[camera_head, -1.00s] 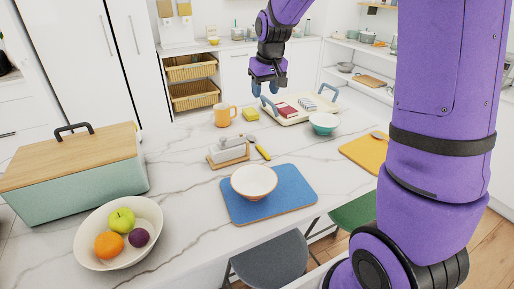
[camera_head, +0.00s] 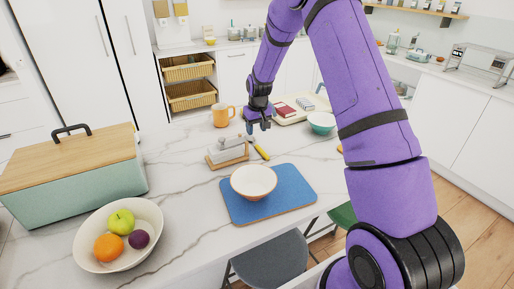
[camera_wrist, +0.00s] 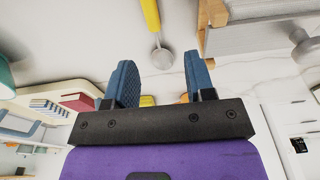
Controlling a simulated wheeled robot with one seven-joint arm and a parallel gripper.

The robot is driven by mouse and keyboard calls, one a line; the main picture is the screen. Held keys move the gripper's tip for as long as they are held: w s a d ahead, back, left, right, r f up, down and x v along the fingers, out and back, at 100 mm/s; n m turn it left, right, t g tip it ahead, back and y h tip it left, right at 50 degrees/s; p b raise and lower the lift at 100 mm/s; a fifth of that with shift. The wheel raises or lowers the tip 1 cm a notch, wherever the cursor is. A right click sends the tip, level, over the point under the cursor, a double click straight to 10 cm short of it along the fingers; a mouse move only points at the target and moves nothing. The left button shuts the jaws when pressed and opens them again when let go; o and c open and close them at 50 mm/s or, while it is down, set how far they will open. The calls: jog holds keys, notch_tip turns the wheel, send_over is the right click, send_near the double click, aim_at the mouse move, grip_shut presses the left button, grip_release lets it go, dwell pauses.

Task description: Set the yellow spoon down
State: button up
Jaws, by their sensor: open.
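My gripper (camera_head: 258,129) is open and empty, pointing down near the bowl end of the spoon. Its two blue fingers (camera_wrist: 160,78) stand apart in the wrist view. In the head view my gripper partly covers the spoon's bowl end.
A white bowl (camera_head: 253,181) sits on a blue mat (camera_head: 293,196) in front. The counter's left middle is bare.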

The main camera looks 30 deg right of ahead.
aim_at(257, 145)
jog(key=f, duration=0.5)
jog(key=w+f, duration=0.1)
jog(key=f, duration=0.2)
jog(key=shift+w+d, duration=0.1)
jog(key=shift+d, duration=0.3)
grip_shut()
